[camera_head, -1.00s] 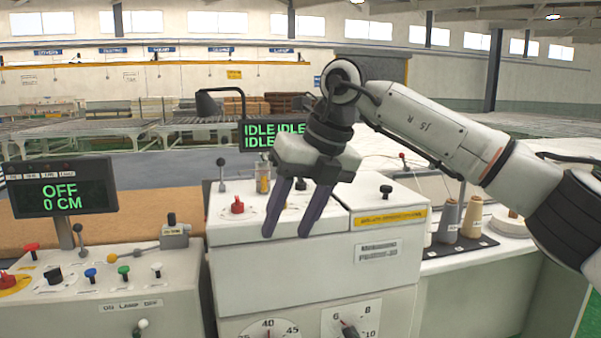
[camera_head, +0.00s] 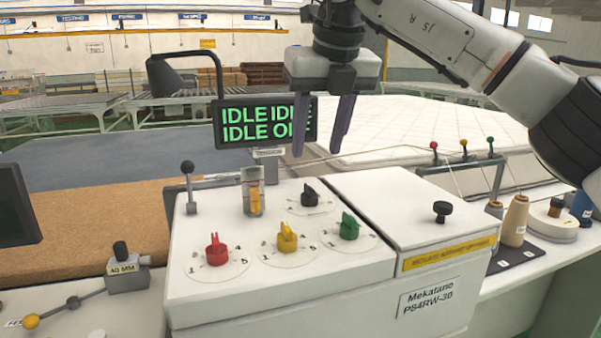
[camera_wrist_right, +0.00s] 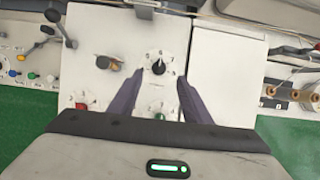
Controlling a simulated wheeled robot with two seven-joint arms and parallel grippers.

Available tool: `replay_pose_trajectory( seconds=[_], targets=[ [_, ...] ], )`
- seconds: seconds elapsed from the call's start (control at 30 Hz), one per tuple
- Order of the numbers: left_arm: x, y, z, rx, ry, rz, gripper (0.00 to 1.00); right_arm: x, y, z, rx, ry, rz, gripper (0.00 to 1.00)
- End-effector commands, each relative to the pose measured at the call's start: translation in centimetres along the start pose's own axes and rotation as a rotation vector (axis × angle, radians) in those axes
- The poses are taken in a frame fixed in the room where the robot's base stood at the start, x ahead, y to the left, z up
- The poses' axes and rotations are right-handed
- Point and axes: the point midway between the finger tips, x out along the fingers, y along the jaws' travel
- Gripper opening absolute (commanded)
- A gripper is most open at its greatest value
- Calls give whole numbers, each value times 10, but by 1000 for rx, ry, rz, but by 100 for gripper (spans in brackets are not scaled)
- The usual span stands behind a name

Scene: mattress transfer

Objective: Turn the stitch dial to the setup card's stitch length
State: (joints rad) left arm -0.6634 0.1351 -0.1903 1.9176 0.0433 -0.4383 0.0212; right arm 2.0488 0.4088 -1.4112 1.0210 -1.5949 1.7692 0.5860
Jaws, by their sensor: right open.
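My right gripper (camera_head: 324,125) is open and empty, pointing down above the back of the machine's top panel, in front of the display. In the right wrist view its two fingers (camera_wrist_right: 158,100) straddle the line to a black knob (camera_wrist_right: 158,67); none shows contact. The panel carries several dials with scales: a red knob (camera_head: 216,250), a yellow knob (camera_head: 287,238), a green knob (camera_head: 349,227) and the black knob (camera_head: 310,197). I cannot tell which is the stitch dial, and no setup card is recognisable. My left gripper is out of view.
The display (camera_head: 265,122) shows IDLE text, partly hidden by my gripper. A lever (camera_head: 189,185) and a clear vial (camera_head: 253,192) stand at the panel's back left. A separate black knob (camera_head: 442,209) is on the right cover. Thread cones (camera_head: 514,222) stand farther right.

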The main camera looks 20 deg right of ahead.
Motion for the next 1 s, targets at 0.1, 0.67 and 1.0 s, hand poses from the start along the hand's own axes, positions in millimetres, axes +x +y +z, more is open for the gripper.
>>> replay_pose_trajectory(
  seconds=[0.1, 0.67, 1.0],
  targets=[
    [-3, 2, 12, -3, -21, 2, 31, 15, 0, -1, 0, 2, 0, 44],
    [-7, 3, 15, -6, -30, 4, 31, 97, 0, -1, 0, 1, 1, 44],
    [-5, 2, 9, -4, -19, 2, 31, 100, 0, 0, 0, 0, 1, 41]
  ],
)
